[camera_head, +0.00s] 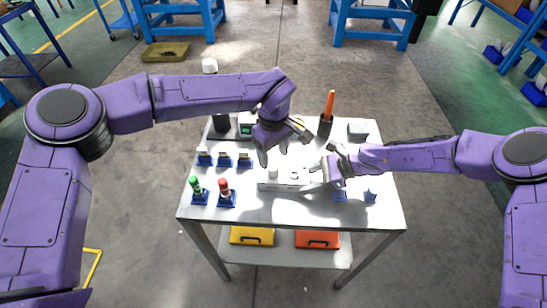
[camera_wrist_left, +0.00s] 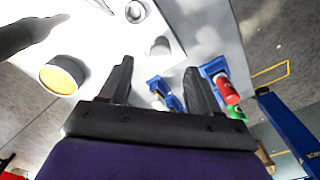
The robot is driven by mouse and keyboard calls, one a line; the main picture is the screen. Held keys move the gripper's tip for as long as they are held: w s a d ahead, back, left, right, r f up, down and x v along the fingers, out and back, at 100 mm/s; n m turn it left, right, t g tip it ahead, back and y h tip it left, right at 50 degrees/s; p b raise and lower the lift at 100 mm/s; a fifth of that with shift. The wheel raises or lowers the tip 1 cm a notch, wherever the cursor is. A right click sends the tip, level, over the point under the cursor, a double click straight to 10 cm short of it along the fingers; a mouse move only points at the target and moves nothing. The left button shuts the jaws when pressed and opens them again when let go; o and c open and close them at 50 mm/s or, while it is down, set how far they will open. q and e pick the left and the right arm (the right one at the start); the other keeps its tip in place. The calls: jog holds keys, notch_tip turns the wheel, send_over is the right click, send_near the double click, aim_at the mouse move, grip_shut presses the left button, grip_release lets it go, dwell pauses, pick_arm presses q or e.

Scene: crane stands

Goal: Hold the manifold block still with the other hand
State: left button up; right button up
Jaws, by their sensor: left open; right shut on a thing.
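The manifold block (camera_head: 290,186) is a pale grey bar with round fittings on top, lying on the middle of the table (camera_head: 300,211). My right gripper (camera_head: 328,172) is at the block's right end and shut on it; its fingertips are partly hidden by the hand. My left gripper (camera_head: 273,152) is open above and behind the block's left part, apart from it. A pale cylinder (camera_wrist_left: 160,46) and a round fitting (camera_wrist_left: 135,11) show beyond the fingers.
Green-topped (camera_head: 196,190) and red-topped (camera_head: 225,192) pieces stand in blue holders at the left front, with several smaller blue holders (camera_head: 224,160) behind. An orange-handled tool (camera_head: 328,108) and a grey box (camera_head: 358,129) are at the back right. Small blue pieces (camera_head: 370,196) lie at right.

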pick_arm(q)
jog(key=shift+r, duration=0.1)
notch_tip(320, 180, up, 12)
dwell(0.5)
pick_arm(e)
jog(key=o, duration=1.3)
